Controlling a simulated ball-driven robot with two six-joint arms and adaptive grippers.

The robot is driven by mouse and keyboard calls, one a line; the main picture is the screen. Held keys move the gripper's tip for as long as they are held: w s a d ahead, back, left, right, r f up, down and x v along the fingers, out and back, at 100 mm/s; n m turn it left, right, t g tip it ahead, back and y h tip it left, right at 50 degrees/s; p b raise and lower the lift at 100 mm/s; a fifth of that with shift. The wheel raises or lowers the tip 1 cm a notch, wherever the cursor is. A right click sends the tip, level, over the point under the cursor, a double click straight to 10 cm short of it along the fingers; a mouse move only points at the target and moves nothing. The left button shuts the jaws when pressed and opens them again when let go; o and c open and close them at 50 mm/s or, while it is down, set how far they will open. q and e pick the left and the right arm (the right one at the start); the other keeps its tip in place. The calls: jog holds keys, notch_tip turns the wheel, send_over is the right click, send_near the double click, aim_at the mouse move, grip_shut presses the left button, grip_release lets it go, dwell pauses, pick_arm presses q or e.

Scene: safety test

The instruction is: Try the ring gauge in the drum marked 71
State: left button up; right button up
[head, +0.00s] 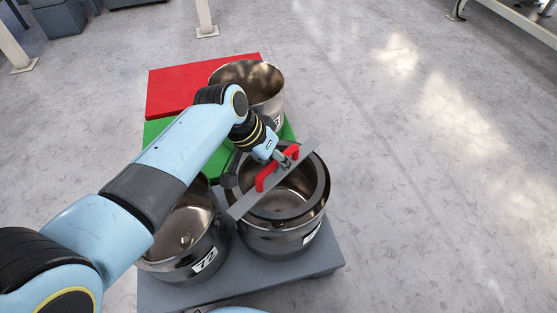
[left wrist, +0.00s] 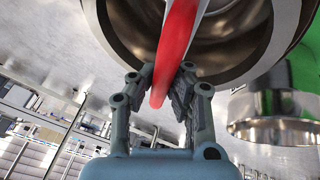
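The ring gauge shows as a grey flat bar (head: 242,206) with a red handle (head: 266,177), over the mouth of the front right drum (head: 285,243). A dark ring (head: 318,181) lies around that mouth below the bar. I cannot tell whether the gauge rests on the rim or hangs just above it. That drum's label is unreadable. My left gripper (head: 283,160) is at the handle. In the left wrist view its fingers (left wrist: 165,88) close on both sides of the red handle (left wrist: 176,42). My right gripper is out of view.
The front left drum (head: 172,262) is marked 72, partly behind my left arm. A third drum (head: 262,82) stands behind; its label is mostly hidden. All stand on a platform with red (head: 175,88), green (head: 205,170) and grey (head: 300,272) areas. Floor to the right is clear.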

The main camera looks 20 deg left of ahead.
pick_arm(q)
jog(key=o, duration=0.4)
jog(key=shift+s, duration=0.1)
jog(key=shift+a+r, duration=0.1)
jog(key=shift+r, duration=0.15)
jog(key=w+d+r+p+v, duration=0.1)
jog(key=p+v, duration=0.7)
jog(key=v, duration=0.9)
jog(key=shift+w+d+r+p, duration=0.2)
jog(key=shift+d+r+p, duration=0.2)
jog(key=shift+r, duration=0.1)
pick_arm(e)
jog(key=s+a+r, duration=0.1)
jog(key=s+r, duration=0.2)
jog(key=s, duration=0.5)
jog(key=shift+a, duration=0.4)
